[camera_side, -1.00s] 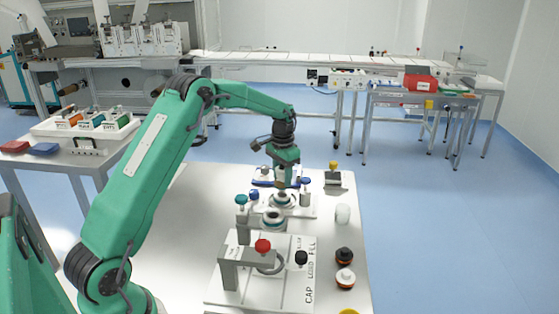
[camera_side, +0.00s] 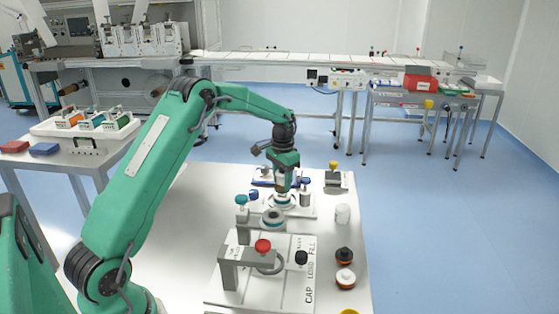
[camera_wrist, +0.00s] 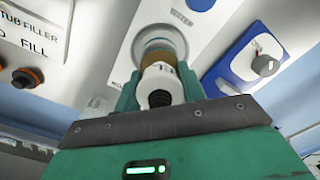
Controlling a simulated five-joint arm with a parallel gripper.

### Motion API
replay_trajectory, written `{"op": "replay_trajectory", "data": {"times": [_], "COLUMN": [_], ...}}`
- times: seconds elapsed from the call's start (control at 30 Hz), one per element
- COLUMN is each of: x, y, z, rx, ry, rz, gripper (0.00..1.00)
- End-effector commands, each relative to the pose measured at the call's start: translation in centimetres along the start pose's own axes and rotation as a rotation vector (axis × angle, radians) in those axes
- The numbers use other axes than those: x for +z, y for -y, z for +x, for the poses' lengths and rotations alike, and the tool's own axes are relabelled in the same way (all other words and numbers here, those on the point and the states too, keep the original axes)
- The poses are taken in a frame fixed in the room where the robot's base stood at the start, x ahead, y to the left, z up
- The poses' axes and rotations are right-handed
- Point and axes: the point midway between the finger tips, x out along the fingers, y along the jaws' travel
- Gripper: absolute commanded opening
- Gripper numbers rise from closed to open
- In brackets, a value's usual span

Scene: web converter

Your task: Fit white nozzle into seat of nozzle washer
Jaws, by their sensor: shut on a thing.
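My gripper (camera_side: 283,188) points down over a round metal seat (camera_side: 284,203) at the far part of the white table. In the wrist view, the green fingers of my gripper (camera_wrist: 158,92) are shut on the white nozzle (camera_wrist: 161,78), which has a black end towards the camera and an amber band beyond. The nozzle is lined up with the pale ring of the seat (camera_wrist: 160,38), which I take to be the nozzle washer's. The far tip is hidden, so I cannot tell whether it is inside the seat or just above it.
A blue fixture (camera_wrist: 246,60) with a grey knob lies to the right in the wrist view.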

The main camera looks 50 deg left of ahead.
Motion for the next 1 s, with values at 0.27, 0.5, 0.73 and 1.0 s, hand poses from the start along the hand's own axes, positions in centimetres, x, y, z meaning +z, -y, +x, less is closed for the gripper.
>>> {"op": "replay_trajectory", "data": {"times": [0.27, 0.5, 0.73, 1.0], "x": [0.0, 0.0, 0.0, 0.0], "y": [0.0, 0.0, 0.0, 0.0], "z": [0.4, 0.8, 0.8, 1.1], "rx": [0.0, 0.0, 0.0, 0.0], "ry": [0.0, 0.0, 0.0, 0.0], "rz": [0.0, 0.0, 0.0, 0.0], "gripper": [0.06, 0.06, 0.06, 0.06]}}
